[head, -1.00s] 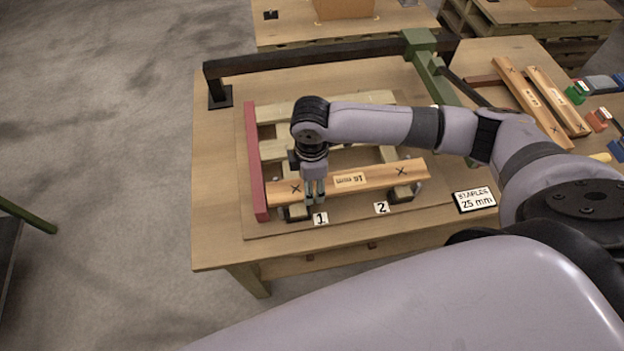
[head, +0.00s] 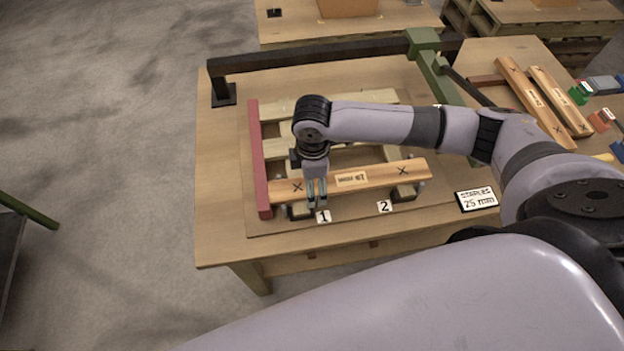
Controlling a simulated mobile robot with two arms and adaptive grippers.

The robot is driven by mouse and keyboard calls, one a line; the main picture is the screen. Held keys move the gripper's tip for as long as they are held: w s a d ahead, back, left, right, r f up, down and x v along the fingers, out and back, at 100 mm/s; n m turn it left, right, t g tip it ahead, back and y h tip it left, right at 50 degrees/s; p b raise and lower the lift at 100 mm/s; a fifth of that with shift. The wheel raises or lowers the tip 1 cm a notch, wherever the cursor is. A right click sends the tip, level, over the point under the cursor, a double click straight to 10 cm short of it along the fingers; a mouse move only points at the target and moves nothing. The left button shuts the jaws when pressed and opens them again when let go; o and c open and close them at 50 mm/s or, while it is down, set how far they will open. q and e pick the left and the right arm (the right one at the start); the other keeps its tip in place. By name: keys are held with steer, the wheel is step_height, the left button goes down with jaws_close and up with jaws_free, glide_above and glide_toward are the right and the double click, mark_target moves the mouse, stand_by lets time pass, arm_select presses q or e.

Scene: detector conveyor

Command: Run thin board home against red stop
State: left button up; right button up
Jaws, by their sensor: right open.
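A thin wooden board (head: 378,176) with X marks and a paper label lies across the blocks at the near side of the pallet frame. Its left end is at the red stop (head: 259,160), a long red bar on the left; whether they touch is too small to tell. My right gripper (head: 317,197) points down at the board's near edge, close to its left X mark and above tag 1. Its fingers are open. The wrist hides part of the frame behind it. My left gripper is out of view.
A dark bar with a green post (head: 432,65) spans the table's far side. Two more boards (head: 536,100) and colored tools lie at the right. A "STAPLES 25 mm" sign (head: 477,199) sits at the right front. The table's left strip (head: 220,180) is clear.

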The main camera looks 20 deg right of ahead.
step_height(320, 180, up, 12)
stand_by(0.4)
stand_by(0.5)
